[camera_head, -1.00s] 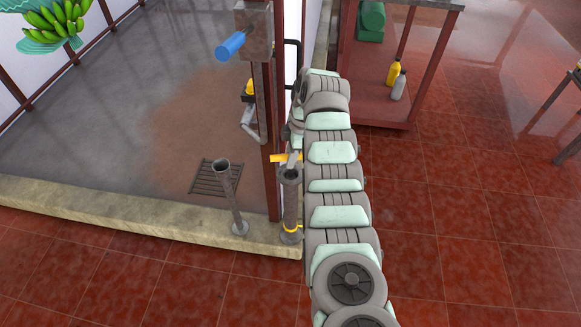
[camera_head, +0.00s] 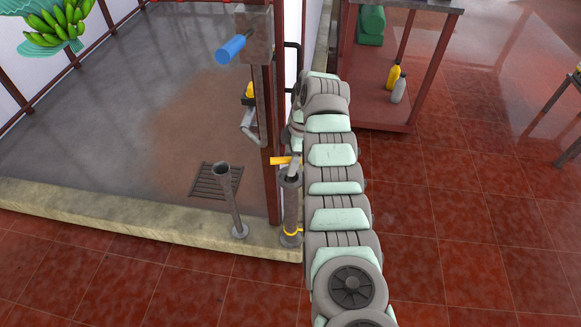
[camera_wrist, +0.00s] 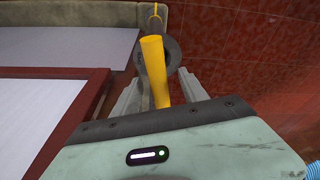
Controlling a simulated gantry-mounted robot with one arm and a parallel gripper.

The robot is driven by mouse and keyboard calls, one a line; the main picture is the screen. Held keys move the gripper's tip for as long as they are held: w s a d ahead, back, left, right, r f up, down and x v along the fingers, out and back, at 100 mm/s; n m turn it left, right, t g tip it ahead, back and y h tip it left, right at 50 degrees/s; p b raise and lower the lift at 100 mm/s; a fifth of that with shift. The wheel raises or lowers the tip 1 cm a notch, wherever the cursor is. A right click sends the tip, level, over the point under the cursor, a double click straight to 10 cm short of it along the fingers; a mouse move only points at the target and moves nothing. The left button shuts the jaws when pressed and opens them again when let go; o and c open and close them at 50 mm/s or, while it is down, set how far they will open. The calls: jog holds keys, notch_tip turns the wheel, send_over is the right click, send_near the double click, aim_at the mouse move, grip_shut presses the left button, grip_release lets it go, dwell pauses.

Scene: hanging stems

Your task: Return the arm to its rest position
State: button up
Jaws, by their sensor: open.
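My arm stretches up the middle of the head view, and its joints hide most of my gripper there. In the wrist view my gripper (camera_wrist: 160,88) is open, with one pale grey finger on each side of a yellow handle (camera_wrist: 154,62). The handle lies between the fingers; I cannot tell whether they touch it. Behind it is a round grey fitting (camera_wrist: 174,54). In the head view the yellow handle (camera_head: 282,160) sits at the top of a grey upright pipe (camera_head: 290,205), just left of my arm.
A short grey open pipe (camera_head: 230,200) and a floor grate (camera_head: 205,180) stand left, by a concrete curb (camera_head: 130,225). A dark red post (camera_head: 270,170) rises close to my arm. A red-framed bench (camera_head: 375,115) holds bottles.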

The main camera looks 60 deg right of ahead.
jog(key=shift+o, duration=1)
jog(key=shift+r+p, duration=1.75)
jog(key=shift+r, duration=2.5)
